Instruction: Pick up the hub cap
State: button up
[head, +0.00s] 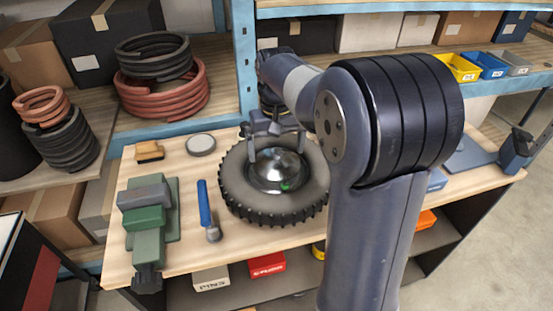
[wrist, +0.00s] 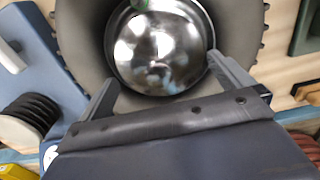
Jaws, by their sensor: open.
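The hub cap (head: 277,168) is a shiny silver dome in the middle of a black knobbed tire (head: 238,197), which lies flat on the wooden workbench (head: 180,250). It fills the upper middle of the wrist view (wrist: 160,50), with a small green spot on it. My gripper (head: 276,143) is over the tire, pointing down at the hub cap. In the wrist view my gripper (wrist: 161,75) is open, with one finger on each side of the cap's lower part. I cannot tell whether the fingers touch it. Nothing is held.
A green vise (head: 148,220), a blue-handled tool (head: 206,210), a round grey-topped tin (head: 201,144) and a yellow-brown block (head: 149,151) lie left of the tire. Shelves with boxes and coils (head: 160,95) stand behind. My arm hides part of the bench's right side.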

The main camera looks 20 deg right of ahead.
jog(key=shift+f, duration=0.8)
jog(key=shift+c, duration=0.2)
